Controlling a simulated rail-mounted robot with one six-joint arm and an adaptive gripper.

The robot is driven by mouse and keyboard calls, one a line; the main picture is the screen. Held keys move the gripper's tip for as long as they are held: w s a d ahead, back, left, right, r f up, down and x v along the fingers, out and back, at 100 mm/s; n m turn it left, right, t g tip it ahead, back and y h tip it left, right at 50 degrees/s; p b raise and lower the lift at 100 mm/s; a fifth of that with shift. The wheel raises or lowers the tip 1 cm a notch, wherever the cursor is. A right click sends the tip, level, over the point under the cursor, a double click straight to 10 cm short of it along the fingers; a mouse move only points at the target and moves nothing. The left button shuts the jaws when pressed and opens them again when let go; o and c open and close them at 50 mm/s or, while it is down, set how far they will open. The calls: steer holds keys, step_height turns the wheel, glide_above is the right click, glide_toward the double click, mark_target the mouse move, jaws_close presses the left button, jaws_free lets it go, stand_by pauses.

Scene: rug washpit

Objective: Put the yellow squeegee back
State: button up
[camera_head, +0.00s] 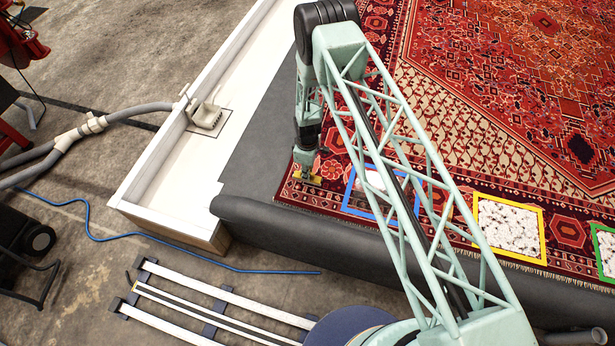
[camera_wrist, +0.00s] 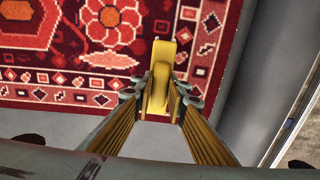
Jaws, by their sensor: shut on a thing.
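The yellow squeegee (camera_wrist: 162,58) stands out between my fingertips in the wrist view, over the patterned border of the red rug. My gripper (camera_wrist: 160,104) is shut on it. In the head view my gripper (camera_head: 306,163) points down at the rug's left front corner, with the yellow squeegee (camera_head: 308,179) at its tip. I cannot tell whether the squeegee touches the rug. Part of it is hidden between the fingers.
The red rug (camera_head: 440,120) lies on a dark grey mat (camera_head: 255,165). Blue, yellow (camera_head: 508,228) and green frames lie along its front edge. A white-walled trough (camera_head: 165,150) with a drain fitting (camera_head: 207,115) runs along the left. A slatted rack (camera_head: 215,305) lies in front.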

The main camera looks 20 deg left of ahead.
steer(key=shift+f, duration=1.3)
steer(key=shift+f+b, duration=0.15)
steer(key=shift+b, duration=0.15)
steer(key=o, duration=0.8)
steer(key=shift+r+p, duration=0.8)
steer(key=shift+r, duration=5.35)
